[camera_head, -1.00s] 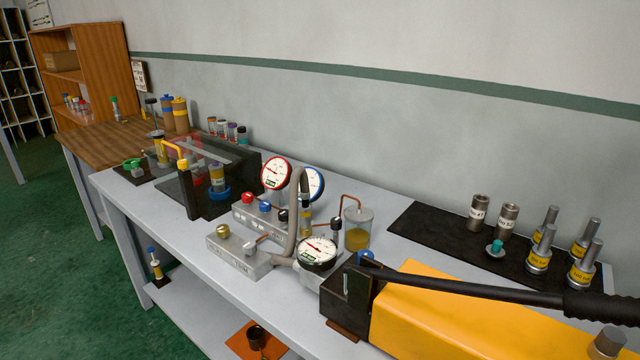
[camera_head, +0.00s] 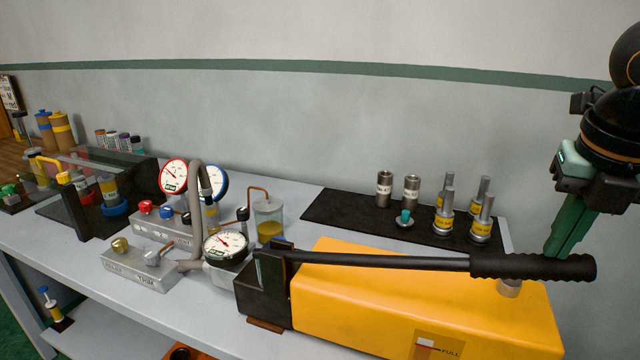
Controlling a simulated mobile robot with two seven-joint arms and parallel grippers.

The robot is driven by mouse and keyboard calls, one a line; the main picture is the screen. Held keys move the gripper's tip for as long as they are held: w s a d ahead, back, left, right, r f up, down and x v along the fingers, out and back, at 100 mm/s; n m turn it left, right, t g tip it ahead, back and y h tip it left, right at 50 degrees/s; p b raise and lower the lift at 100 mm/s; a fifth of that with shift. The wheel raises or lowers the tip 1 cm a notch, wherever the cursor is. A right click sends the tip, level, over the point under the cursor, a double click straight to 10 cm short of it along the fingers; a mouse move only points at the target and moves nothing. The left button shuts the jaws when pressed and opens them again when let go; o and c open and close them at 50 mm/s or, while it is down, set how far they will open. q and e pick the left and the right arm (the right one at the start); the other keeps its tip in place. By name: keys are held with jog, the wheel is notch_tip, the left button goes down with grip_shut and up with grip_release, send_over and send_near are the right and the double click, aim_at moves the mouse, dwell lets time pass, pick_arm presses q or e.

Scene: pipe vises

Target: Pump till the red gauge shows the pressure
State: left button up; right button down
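The red-rimmed gauge (camera_head: 173,176) stands at the back of the grey valve block, its dial facing me; its reading is too small to make out. A blue-rimmed gauge (camera_head: 214,182) is partly hidden behind it and a hose. A black-rimmed gauge (camera_head: 225,246) sits by the pump's front block. The yellow hand pump (camera_head: 420,300) lies on the bench with its long black lever (camera_head: 400,259) nearly level above it. My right gripper (camera_head: 562,246), with green fingers pointing down, is by the grip end of the lever. I cannot tell whether they touch. My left gripper is out of view.
A black mat (camera_head: 330,206) behind the pump holds steel cylinders (camera_head: 384,188) and yellow-banded plungers (camera_head: 482,222). A clear cup of yellow liquid (camera_head: 269,224) stands left of it. A grey valve block (camera_head: 140,268) and a dark vise (camera_head: 95,205) occupy the bench's left side.

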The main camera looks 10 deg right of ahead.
aim_at(564, 264)
jog(key=shift+f, duration=0.3)
jog(key=f+b, duration=0.4)
jog(key=shift+s+d+f, duration=0.25)
jog(key=shift+s+d, duration=0.05)
jog(key=shift+d, duration=0.1)
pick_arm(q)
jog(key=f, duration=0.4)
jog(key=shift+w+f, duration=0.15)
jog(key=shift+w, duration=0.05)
pick_arm(e)
jog(key=shift+r, duration=0.1)
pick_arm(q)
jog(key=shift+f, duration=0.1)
